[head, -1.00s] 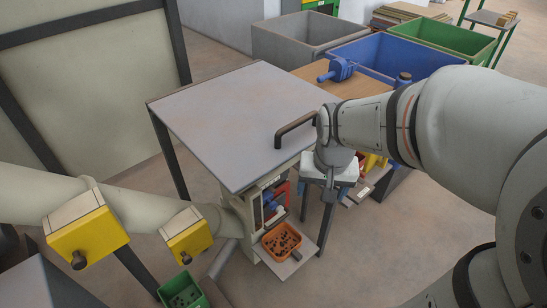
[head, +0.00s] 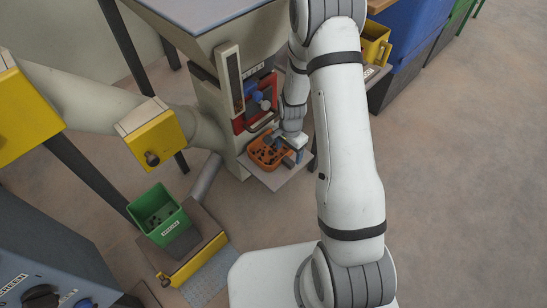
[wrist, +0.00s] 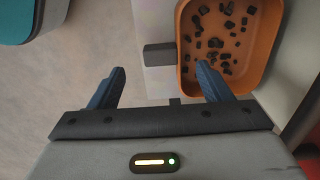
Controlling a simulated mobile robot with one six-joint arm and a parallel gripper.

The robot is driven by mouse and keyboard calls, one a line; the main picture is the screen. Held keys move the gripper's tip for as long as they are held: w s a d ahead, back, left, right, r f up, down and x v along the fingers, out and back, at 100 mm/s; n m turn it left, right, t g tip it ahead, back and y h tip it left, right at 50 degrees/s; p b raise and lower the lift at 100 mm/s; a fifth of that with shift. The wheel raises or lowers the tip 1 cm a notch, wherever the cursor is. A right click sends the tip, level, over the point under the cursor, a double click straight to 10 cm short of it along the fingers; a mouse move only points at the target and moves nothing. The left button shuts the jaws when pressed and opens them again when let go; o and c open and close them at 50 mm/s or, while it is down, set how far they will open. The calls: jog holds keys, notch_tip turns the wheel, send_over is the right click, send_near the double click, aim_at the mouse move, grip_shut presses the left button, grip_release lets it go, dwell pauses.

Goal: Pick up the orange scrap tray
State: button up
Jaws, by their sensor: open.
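The orange scrap tray (head: 266,165) holds several small dark pieces and sits on a grey shelf (head: 271,181) at the foot of the sack filler. In the wrist view the tray (wrist: 256,78) lies at the upper right, with a dark block (wrist: 160,54) beside its left rim. My gripper (head: 294,152) is at the tray's right side in the head view. In the wrist view my gripper (wrist: 160,82) is open, its right finger overlapping the tray's near left corner and its left finger over the floor. Nothing is between the fingertips; contact with the tray cannot be told.
A red-framed opening with a blue knob (head: 263,102) is above the tray. A green bin (head: 160,217) stands on a low platform to the left. A yellow box (head: 153,138) is on the pipe.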

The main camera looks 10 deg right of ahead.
aim_at(287, 161)
notch_tip(287, 161, down, 7)
jog(key=b, duration=0.3)
jog(key=shift+a+f, duration=0.15)
jog(key=shift+c, duration=0.2)
jog(key=c, duration=1.2)
